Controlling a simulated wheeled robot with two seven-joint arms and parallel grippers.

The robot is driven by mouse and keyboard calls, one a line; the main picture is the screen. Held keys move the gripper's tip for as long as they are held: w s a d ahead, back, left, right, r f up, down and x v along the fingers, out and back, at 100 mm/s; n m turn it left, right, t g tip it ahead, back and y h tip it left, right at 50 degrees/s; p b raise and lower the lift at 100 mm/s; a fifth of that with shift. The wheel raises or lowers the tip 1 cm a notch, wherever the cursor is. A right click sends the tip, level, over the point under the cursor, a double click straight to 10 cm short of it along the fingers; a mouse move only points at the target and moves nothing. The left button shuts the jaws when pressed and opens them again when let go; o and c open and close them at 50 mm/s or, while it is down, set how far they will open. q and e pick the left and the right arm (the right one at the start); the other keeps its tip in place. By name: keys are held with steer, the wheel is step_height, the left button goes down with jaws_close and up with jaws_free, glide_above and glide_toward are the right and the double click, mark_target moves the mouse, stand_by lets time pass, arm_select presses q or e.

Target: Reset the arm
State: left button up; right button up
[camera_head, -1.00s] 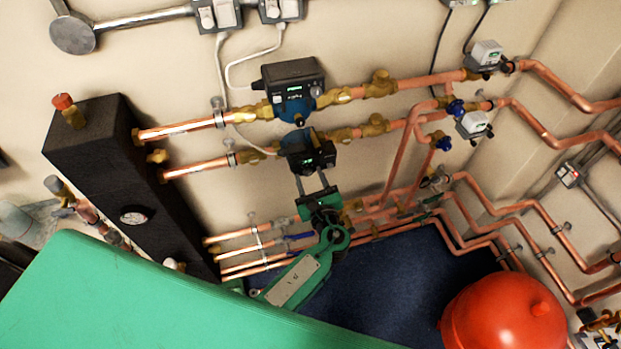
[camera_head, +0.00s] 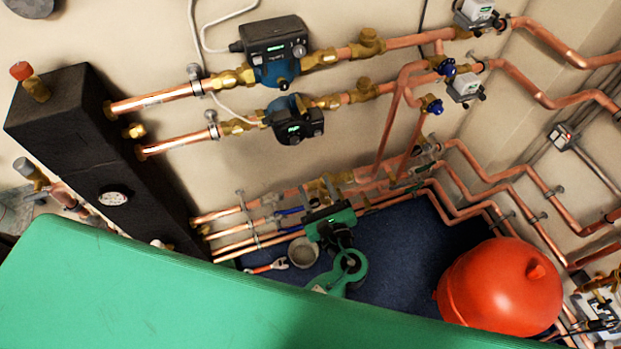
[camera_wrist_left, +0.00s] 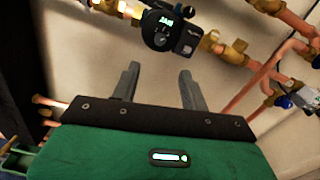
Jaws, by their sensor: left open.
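My left arm's green gripper (camera_head: 328,192) is low in front of the copper pipes near the floor, below the two pumps. It also shows in the left wrist view (camera_wrist_left: 158,85), where its two grey fingers stand apart with nothing between them. The lower pump (camera_head: 293,121), dark with a lit display, is on its pipe above the gripper. It also shows beyond the fingers in the wrist view (camera_wrist_left: 168,24). The upper pump (camera_head: 275,50) sits above it. My right gripper is not in view.
A black manifold block (camera_head: 90,150) stands at left. Copper pipes (camera_head: 480,205) run along the wall and into the right corner. A red tank (camera_head: 500,287) sits on the dark blue floor (camera_head: 390,262).

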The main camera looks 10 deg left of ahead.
arm_select(q)
steer(key=shift+s+d, duration=0.15)
steer(key=shift+s, duration=0.05)
stand_by(0.4)
steer(key=s+a+f+n+g+h, duration=0.1)
steer(key=s+f+n+g+h, duration=0.15)
steer(key=f, duration=0.95)
steer(key=s+a+f+n+g+h, duration=0.1)
steer(key=s+f+g+h, duration=0.2)
steer(key=f, duration=0.8)
steer(key=s+a+f+n+g+h, duration=0.15)
steer(key=s+f, duration=0.25)
steer(key=f, duration=0.8)
steer(key=s+a+f+n+g+h, duration=0.1)
steer(key=s+a+f+n, duration=0.3)
steer(key=s, duration=0.5)
steer(key=s+a+f+n+g+h, duration=0.1)
steer(key=s+a+f+n+g, duration=0.2)
steer(key=s+f+n, duration=0.6)
steer(key=s+a+f+n+g+h, duration=0.1)
steer(key=s+a+f+n+g, duration=0.2)
steer(key=s+a+f+n, duration=0.3)
steer(key=s+a+f, duration=0.1)
steer(key=s, duration=0.3)
steer(key=shift+s+n, duration=0.15)
steer(key=shift+n, duration=0.25)
